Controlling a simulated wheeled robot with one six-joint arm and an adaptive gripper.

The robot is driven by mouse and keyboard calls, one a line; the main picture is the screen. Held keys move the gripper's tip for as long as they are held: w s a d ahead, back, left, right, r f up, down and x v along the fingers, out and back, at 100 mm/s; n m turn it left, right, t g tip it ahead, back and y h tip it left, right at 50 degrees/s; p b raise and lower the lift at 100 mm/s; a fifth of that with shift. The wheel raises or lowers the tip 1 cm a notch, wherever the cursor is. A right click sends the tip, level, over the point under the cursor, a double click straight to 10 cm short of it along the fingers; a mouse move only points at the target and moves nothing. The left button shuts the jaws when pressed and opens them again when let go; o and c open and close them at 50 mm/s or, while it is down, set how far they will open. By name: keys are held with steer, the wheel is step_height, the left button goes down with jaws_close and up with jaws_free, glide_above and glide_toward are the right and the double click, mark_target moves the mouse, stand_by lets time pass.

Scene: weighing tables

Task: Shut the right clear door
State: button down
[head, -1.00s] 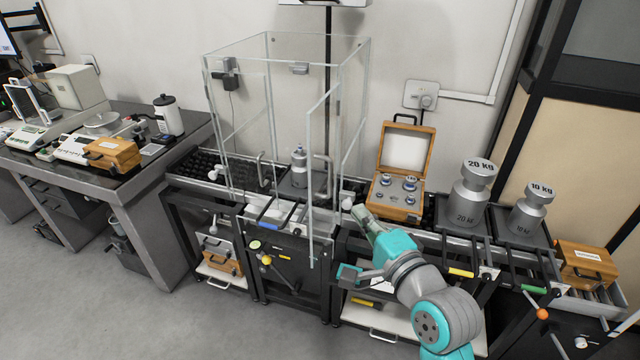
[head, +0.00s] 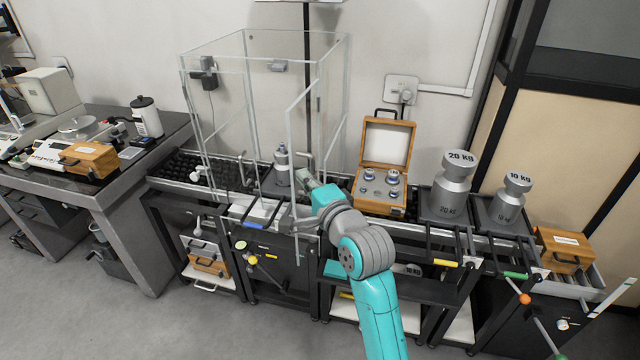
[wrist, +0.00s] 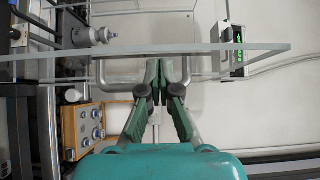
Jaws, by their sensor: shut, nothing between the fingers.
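The right clear door (head: 305,125) is a framed clear panel on the right front of the clear draft shield. It stands ajar, its free edge toward the front. My gripper (head: 305,180) is at the door's lower half, on its right side, and its shut fingers hold nothing. In the wrist view the door's clear edge (wrist: 240,50) runs across the picture above the fingertips (wrist: 159,68). A U-shaped metal handle (wrist: 118,77) shows on both sides of the fingers. I cannot tell if they touch it. My arm hides part of the door's lower area.
A steel weight (head: 282,165) stands inside the shield. Right of it are an open wooden weight box (head: 388,150), a 20 kg weight (head: 452,195) and a 10 kg weight (head: 512,200). A side table (head: 100,185) stands at left. The floor in front is clear.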

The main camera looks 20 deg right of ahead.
steer(key=shift+w+a, duration=0.2)
steer(key=shift+a, duration=0.1)
steer(key=shift+a, duration=0.1)
